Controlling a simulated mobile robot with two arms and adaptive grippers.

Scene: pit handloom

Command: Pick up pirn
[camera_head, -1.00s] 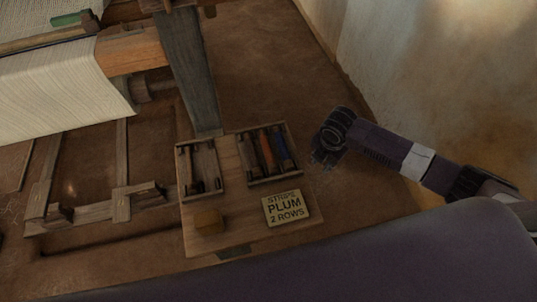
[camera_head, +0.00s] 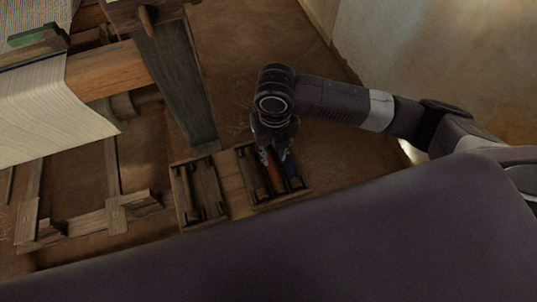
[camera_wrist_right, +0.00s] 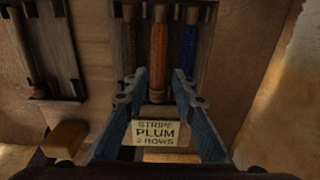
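A wooden tray (camera_head: 244,160) holds several pirns side by side. In the right wrist view these are a dark pirn (camera_wrist_right: 128,45) whose exact colour I cannot tell, an orange pirn (camera_wrist_right: 159,45) and a blue pirn (camera_wrist_right: 188,48). In the head view the orange pirn (camera_head: 273,176) and the blue pirn (camera_head: 291,168) show below my right gripper (camera_head: 276,152), which hides part of the tray. In the wrist view the right gripper (camera_wrist_right: 159,76) is open and empty, its blue fingers on either side of the orange pirn's near end. The left gripper is out of view.
A second tray (camera_head: 178,200) with wooden spindles lies to the left. A card (camera_wrist_right: 155,133) reads "STRIPE PLUM 2 ROWS", near a yellowish block (camera_wrist_right: 65,138). The loom post (camera_head: 177,85) stands close behind the trays.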

